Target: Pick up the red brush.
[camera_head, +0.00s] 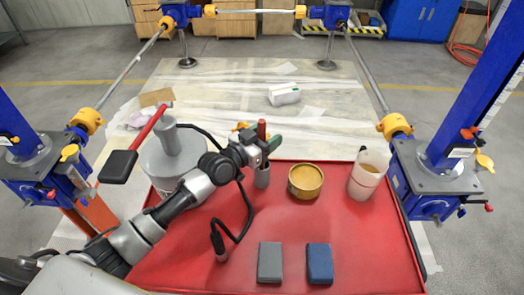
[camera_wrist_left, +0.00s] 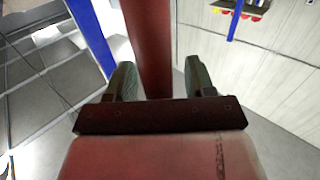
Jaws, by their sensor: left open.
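The red brush (camera_head: 262,129) stands upright in the picture's middle, its lower part in a small grey cup (camera_head: 262,177). My left gripper (camera_head: 262,139) is at its upper part, with a dark green finger on the right of the handle. In the left wrist view, the open left gripper (camera_wrist_left: 160,80) has its two fingers on either side of a red handle (camera_wrist_left: 148,40), with gaps visible. It seems to be the brush. The brush's lower end is hidden. My right gripper is not in view.
The red tray table (camera_head: 350,245) holds a yellow-brown tin (camera_head: 305,180), a white container (camera_head: 368,172), a grey block (camera_head: 270,262) and a blue block (camera_head: 320,263). A large grey can (camera_head: 165,160) stands left of the cup. Blue screw jacks flank the table.

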